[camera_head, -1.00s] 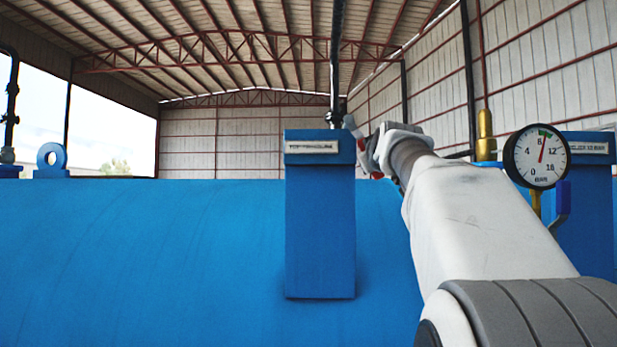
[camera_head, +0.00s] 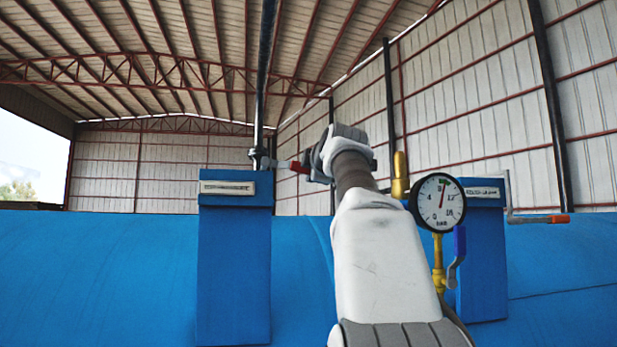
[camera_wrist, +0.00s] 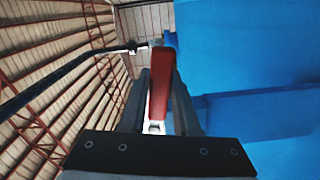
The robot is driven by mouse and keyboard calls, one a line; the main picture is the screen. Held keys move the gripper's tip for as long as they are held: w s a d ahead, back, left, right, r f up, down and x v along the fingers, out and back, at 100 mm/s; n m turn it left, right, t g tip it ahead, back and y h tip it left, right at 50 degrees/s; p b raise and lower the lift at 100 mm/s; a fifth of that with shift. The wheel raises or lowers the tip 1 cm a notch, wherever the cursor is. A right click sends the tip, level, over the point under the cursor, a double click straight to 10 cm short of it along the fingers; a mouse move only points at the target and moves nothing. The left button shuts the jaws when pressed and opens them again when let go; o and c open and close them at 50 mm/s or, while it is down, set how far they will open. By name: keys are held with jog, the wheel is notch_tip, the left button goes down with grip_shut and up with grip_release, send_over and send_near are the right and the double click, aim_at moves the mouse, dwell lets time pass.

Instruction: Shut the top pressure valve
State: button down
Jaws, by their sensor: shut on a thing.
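The top pressure valve (camera_head: 258,158) sits at the foot of a dark vertical pipe, behind a blue labelled post. Its red-tipped lever (camera_head: 298,167) points to the right, about level in the head view. My gripper (camera_head: 306,165) is shut on the lever's red end; my own arm and hand hide part of the grip in the head view. In the wrist view the red lever (camera_wrist: 161,85) lies between the two fingers of my gripper (camera_wrist: 160,100), with the pipe reaching the valve beyond.
The blue post (camera_head: 234,270) stands left of my arm on the large blue vessel (camera_head: 100,275). A round pressure gauge (camera_head: 438,203), a brass fitting (camera_head: 399,177) and a blue-handled valve (camera_head: 458,258) are close on the right. Another lever with an orange-red end (camera_head: 540,219) is farther right.

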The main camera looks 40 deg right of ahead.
jog(key=shift+s+d+r+n+p, duration=0.1)
jog(key=shift+r+n+p, duration=0.5)
jog(key=shift+r+n, duration=0.65)
jog(key=shift+r, duration=0.1)
jog(key=c, duration=0.6)
grip_release()
jog(key=shift+c, duration=0.2)
jog(key=b+v, duration=0.7)
jog(key=v, duration=1)
jog(key=shift+s, duration=0.2)
